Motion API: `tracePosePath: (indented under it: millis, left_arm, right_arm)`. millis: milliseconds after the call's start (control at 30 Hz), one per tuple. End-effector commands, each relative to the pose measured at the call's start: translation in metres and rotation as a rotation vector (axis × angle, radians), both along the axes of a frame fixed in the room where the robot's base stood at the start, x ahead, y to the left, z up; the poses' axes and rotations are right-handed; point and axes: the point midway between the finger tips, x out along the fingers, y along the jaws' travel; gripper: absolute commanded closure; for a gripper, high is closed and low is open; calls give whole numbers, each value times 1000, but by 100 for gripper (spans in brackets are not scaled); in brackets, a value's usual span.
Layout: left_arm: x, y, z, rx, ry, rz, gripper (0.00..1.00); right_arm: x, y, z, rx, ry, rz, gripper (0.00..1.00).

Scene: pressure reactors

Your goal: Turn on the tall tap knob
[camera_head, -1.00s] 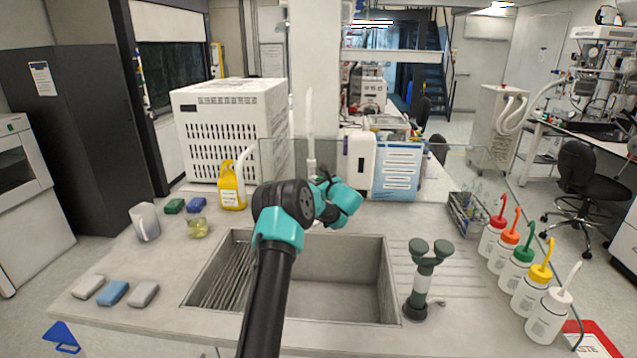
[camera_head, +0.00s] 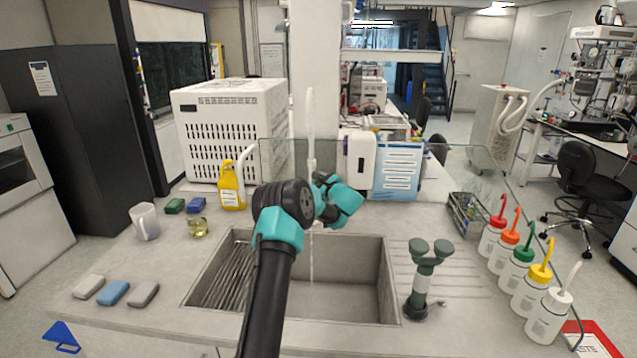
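The tall white tap (camera_head: 310,128) stands behind the sink (camera_head: 360,238). A thin stream of water (camera_head: 311,262) falls from it into the basin. Its knob is hidden or too small to make out beside my gripper. My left arm comes up from the bottom, left of centre, and crosses the sink. Its teal and black gripper (camera_head: 334,190) is at the tap's lower part, just right of its stem. The fingertips face away and are hidden, so I cannot tell whether they touch the knob. My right gripper is out of view.
A green eyewash fitting (camera_head: 424,278) stands right of the sink. Several wash bottles (camera_head: 526,270) line the right edge. A yellow bottle (camera_head: 230,188), mug (camera_head: 145,222), small beaker (camera_head: 198,227) and sponges (camera_head: 113,293) are on the left. A glass screen (camera_head: 480,166) stands behind.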

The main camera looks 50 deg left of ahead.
Motion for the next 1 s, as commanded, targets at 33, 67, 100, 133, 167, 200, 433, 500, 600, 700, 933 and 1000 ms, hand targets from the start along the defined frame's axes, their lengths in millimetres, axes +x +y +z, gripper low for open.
tracePosePath:
  millis: [33,67,100,133,167,200,433,500,600,700,933,1000]
  left_arm:
    - [0,0,0,-6,-42,0,78]
    - [0,0,0,-10,-68,0,78]
    - [0,0,0,-15,-105,0,78]
    - [0,0,0,-19,-132,0,78]
    - [0,0,0,-22,-158,0,78]
    - [0,0,0,-27,-192,0,78]
    - [0,0,0,-51,-359,0,78]
    - [0,0,0,-56,-396,0,78]
    - [0,0,0,-62,-435,0,78]
    - [0,0,0,-65,-460,0,78]
    - [0,0,0,-68,-480,0,78]
    - [0,0,0,-68,-479,0,78]
  right_arm:
    - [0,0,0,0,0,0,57]
    - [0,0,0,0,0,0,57]
    - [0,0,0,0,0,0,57]
    - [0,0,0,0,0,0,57]
    - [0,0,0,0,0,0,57]
    - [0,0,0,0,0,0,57]
    - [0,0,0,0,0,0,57]
    - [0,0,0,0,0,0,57]
    - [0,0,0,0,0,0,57]
    - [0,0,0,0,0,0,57]
    - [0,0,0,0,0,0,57]
    - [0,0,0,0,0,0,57]
